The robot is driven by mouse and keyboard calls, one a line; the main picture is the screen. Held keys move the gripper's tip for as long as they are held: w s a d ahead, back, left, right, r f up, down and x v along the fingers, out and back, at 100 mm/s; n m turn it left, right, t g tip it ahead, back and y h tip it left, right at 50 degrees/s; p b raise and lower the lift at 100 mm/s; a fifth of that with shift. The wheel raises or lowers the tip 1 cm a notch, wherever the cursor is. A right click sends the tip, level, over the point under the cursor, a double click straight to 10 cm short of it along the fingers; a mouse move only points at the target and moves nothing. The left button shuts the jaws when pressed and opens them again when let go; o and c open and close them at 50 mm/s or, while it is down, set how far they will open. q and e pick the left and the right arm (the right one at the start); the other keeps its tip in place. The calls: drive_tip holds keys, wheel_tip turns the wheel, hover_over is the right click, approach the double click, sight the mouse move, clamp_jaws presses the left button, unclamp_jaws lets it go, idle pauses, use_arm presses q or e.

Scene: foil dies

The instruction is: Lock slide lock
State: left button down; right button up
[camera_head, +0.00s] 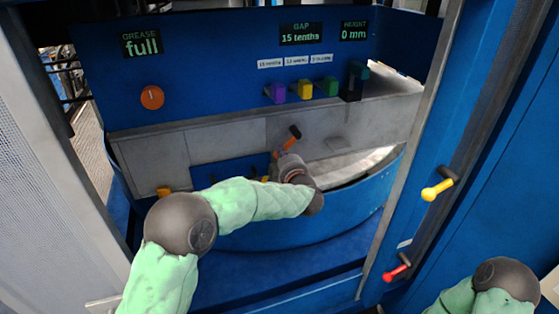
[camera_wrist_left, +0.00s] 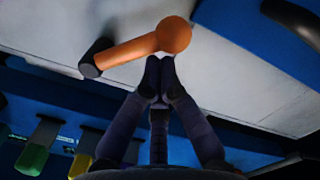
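An orange handle (camera_head: 285,146) with a dark end piece sits on the grey machine front, partly hidden by my left wrist in the head view. In the left wrist view the handle (camera_wrist_left: 140,48) ends in a round orange knob. My left gripper (camera_wrist_left: 160,72) has its fingertips together just below that knob. It cannot be told whether they touch it. In the head view my left gripper (camera_head: 277,158) is mostly hidden by its wrist. No label marks any part as the slide lock. My right gripper is out of view; only part of that arm shows at the lower right.
Purple, yellow and green blocks (camera_head: 304,89) stick out of the blue panel above. An orange knob (camera_head: 152,97) is at its left. A yellow handle (camera_head: 437,190) and a red handle (camera_head: 396,272) are on the right post. The displays read full, 15 tenths and 0 mm.

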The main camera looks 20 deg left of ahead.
use_arm(q)
drive_tip(key=shift+w+d+f+n+b, duration=0.35)
drive_tip(key=shift+d+f+n+b, duration=0.2)
drive_tip(key=shift+n+b, duration=1.1)
drive_tip(key=shift+w+d+f+n+b, duration=0.5)
drive_tip(key=shift+n+b, duration=0.6)
drive_tip(key=shift+b, duration=1.1)
drive_tip(key=shift+w+d+f+n+b, duration=0.2)
drive_tip(key=shift+d+f+n+b, duration=0.45)
drive_tip(key=shift+n+b, duration=1)
use_arm(e)
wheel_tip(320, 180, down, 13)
drive_tip(key=shift+b, duration=0.3)
use_arm(q)
drive_tip(key=shift+a+f+m, duration=0.1)
drive_tip(key=shift+a+m, duration=0.05)
drive_tip(key=shift+m, duration=0.15)
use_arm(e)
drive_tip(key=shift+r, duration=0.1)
